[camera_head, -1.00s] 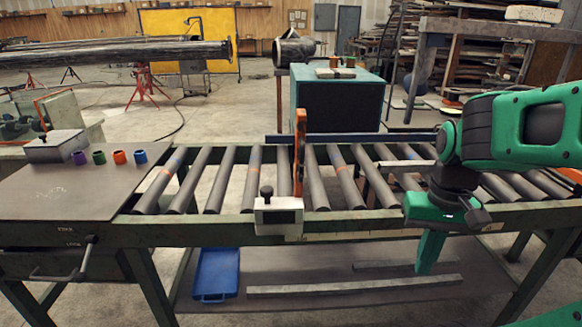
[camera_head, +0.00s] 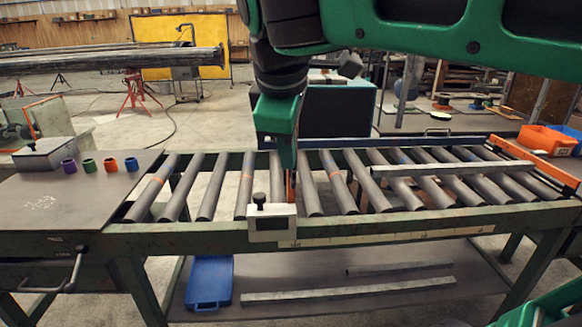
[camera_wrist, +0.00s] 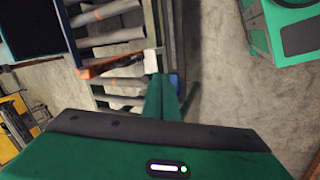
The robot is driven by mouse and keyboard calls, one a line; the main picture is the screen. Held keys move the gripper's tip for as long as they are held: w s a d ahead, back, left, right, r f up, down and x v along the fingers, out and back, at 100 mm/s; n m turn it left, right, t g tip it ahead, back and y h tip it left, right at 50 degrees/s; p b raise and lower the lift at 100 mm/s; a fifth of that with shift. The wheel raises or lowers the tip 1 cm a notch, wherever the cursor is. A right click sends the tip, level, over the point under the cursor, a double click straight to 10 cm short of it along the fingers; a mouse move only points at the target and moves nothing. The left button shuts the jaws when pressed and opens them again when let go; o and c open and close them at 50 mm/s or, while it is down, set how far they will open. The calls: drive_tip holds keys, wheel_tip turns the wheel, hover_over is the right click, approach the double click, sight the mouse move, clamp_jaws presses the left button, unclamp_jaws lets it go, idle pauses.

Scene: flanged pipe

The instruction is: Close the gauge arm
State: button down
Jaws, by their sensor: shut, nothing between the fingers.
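The gauge is a white box (camera_head: 272,223) with a dark screen and a black knob, fixed on the front rail of the roller conveyor. Its orange gauge arm (camera_head: 291,188) is mostly hidden behind my gripper in the head view; only a sliver shows below. In the wrist view the orange arm (camera_wrist: 108,66) reaches left from the white box (camera_wrist: 151,61), over the rollers. My gripper (camera_head: 288,163) is shut and empty, pointing down in front of the arm. It also shows in the wrist view (camera_wrist: 160,80). I cannot tell whether it touches the arm.
The roller conveyor (camera_head: 430,218) spans the view, with a grey bar (camera_head: 450,169) lying on the rollers at right. Small coloured rings (camera_head: 89,165) and a grey box (camera_head: 44,154) stand on the left plate. Orange bins (camera_head: 546,140) are at far right.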

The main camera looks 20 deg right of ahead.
sight(293, 173)
drive_tip(key=w+d+f, duration=0.4)
drive_tip(key=w+f, duration=0.3)
drive_tip(key=f, duration=0.1)
idle(0.4)
drive_tip(key=shift+w, duration=0.1)
